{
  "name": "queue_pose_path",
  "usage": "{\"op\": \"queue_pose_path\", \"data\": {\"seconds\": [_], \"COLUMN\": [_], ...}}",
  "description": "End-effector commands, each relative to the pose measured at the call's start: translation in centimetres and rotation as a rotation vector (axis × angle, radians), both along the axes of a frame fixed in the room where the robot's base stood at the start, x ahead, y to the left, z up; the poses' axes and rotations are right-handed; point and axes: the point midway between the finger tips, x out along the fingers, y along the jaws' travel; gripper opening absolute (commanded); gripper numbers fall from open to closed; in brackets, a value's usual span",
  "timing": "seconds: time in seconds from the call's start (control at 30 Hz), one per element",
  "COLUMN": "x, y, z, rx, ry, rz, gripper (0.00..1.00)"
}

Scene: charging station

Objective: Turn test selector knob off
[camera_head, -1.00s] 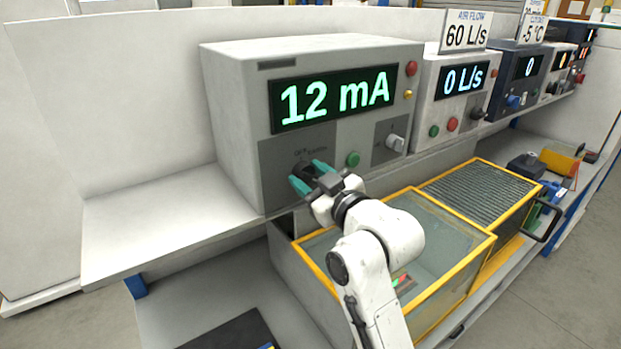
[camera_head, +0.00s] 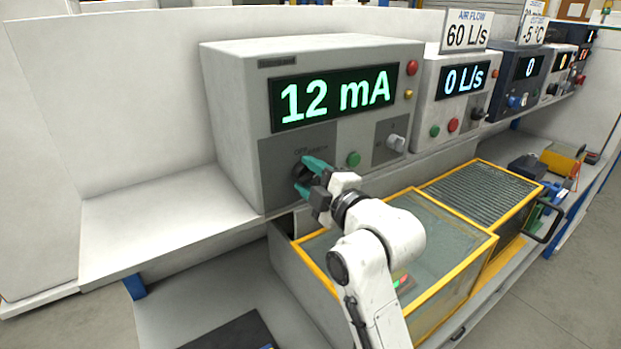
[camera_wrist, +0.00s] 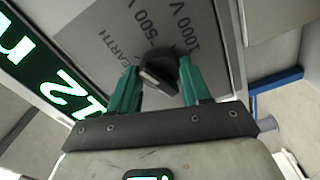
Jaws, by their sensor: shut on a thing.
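The test selector knob (camera_wrist: 158,72) is dark and round with a raised grip bar, on a grey panel (camera_wrist: 105,42) of the light grey tester box (camera_head: 232,125). In the wrist view the labels EARTH, -500 V and 1000 V show around it; in the head view an OFF label shows above it. My gripper (camera_wrist: 157,88) has its green fingers on either side of the knob and is shut on it. In the head view my gripper (camera_head: 306,177) partly covers the knob. The display (camera_head: 334,97) reads 12 mA.
A green button (camera_head: 353,159) and a second, light knob (camera_head: 396,143) are right of the selector. A yellow-framed glass-topped box (camera_head: 440,262) stands below and to the right. The shelf (camera_head: 160,215) left of the tester is bare.

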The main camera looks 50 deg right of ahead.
Motion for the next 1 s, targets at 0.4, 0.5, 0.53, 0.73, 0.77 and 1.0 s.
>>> {"op": "queue_pose_path", "data": {"seconds": [0.4,0.5,0.53,0.73,0.77,1.0], "x": [0.03,0.02,0.02,0.01,0.01,0.02], "y": [0.05,0.06,0.06,0.04,0.04,0.03], "z": [-0.19,-0.22,-0.23,-0.31,-0.32,-0.34], "rx": [-0.379,-0.47,-0.498,-0.681,-0.708,-0.908], "ry": [0.11,0.137,0.145,0.199,0.206,0.263], "rz": [0.001,0.001,0.001,0.002,0.002,0.002], "gripper": [0.17,0.17,0.17,0.17,0.17,0.17]}}
